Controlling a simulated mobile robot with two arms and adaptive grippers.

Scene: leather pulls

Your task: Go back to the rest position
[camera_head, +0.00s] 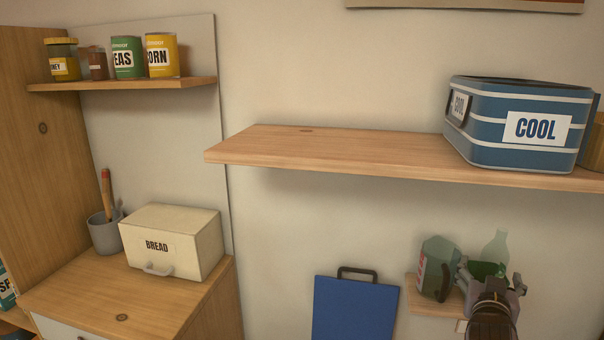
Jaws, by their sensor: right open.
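My right gripper (490,280) is at the lower right, in front of a small low shelf (432,308). Its fingers are apart. A pale green bottle (497,245) rises behind the fingers, its lower part hidden by them. A dark green jar-like container (435,268) with a label stands on the small shelf just left of the gripper; I cannot tell whether they touch. My left gripper is not in view.
A long wooden shelf (330,150) above the gripper holds a blue COOL box (490,148). A blue board (355,308) hangs left of the small shelf. A BREAD box (190,235) and grey cup (105,234) stand on the left cabinet. Wall between is clear.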

